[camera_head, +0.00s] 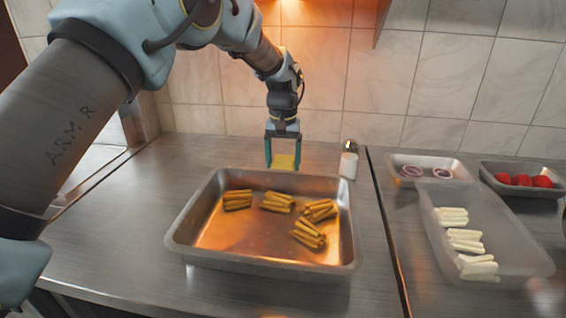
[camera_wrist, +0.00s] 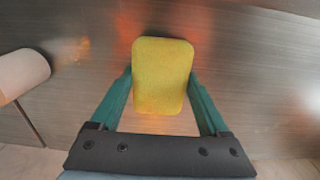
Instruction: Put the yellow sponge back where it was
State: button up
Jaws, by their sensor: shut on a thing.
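The yellow sponge (camera_head: 284,161) is between the fingers of my gripper (camera_head: 283,160), behind the far rim of the metal tray. In the wrist view the sponge (camera_wrist: 161,75) is upright in the picture, with the two green fingers of my gripper (camera_wrist: 161,88) shut on its left and right sides. Brushed metal counter shows around the sponge. I cannot tell whether the sponge touches the counter or is held just above it.
A metal tray (camera_head: 178,238) with several bundles of fries stands in front of my gripper. A shaker (camera_head: 348,163) stands close to its right. Further right are a clear container (camera_head: 533,262) of white sticks, an onion tray (camera_head: 397,159) and a tomato tray (camera_head: 490,166). The left counter is clear.

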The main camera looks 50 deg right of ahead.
aim_at(283, 162)
jog(key=o, duration=1.3)
jog(key=shift+r+b, duration=0.8)
jog(key=shift+r, duration=3.05)
